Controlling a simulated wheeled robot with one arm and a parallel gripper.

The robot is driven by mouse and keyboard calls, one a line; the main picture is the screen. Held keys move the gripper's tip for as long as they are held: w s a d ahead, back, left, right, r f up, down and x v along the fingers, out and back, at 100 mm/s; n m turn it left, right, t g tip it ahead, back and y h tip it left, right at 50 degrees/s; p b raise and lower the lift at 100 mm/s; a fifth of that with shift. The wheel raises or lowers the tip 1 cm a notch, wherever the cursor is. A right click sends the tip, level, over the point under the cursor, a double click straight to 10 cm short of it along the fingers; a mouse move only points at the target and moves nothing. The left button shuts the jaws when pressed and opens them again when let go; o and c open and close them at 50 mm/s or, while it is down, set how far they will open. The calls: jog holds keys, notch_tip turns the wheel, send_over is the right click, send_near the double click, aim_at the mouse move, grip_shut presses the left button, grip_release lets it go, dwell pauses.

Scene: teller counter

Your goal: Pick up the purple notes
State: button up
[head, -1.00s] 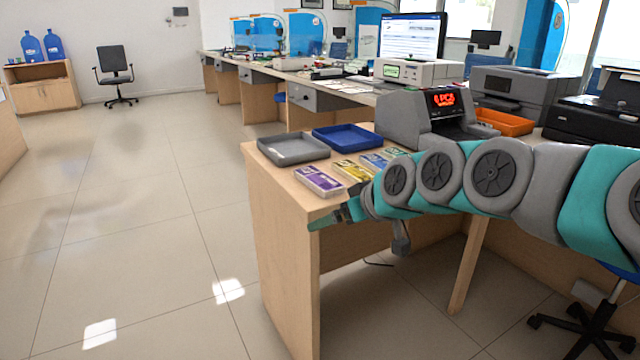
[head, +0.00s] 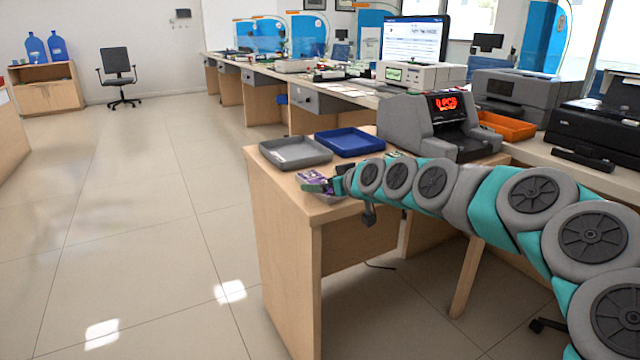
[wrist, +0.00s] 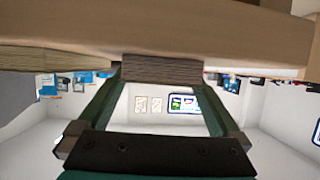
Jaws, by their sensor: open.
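The purple notes (head: 311,176) lie as a bundle near the front left corner of the wooden counter, partly hidden by my gripper (head: 320,187). In the wrist view my gripper (wrist: 159,82) is open, with one green finger on each side. The layered paper edge of a bundle (wrist: 160,69) shows between the fingertips. Its colour cannot be told there, but its place fits the purple notes. I cannot tell whether the fingers touch it.
A grey tray (head: 295,153) and a blue tray (head: 349,142) stand behind the notes. A grey counting machine (head: 410,122) stands to the right. Another bundle's edge (wrist: 55,61) shows left in the wrist view. My arm hides the other bundles in the head view.

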jog(key=shift+w+a+f, duration=0.2)
jog(key=shift+w+a, duration=0.15)
jog(key=shift+w, duration=0.25)
jog(key=c, duration=1.4)
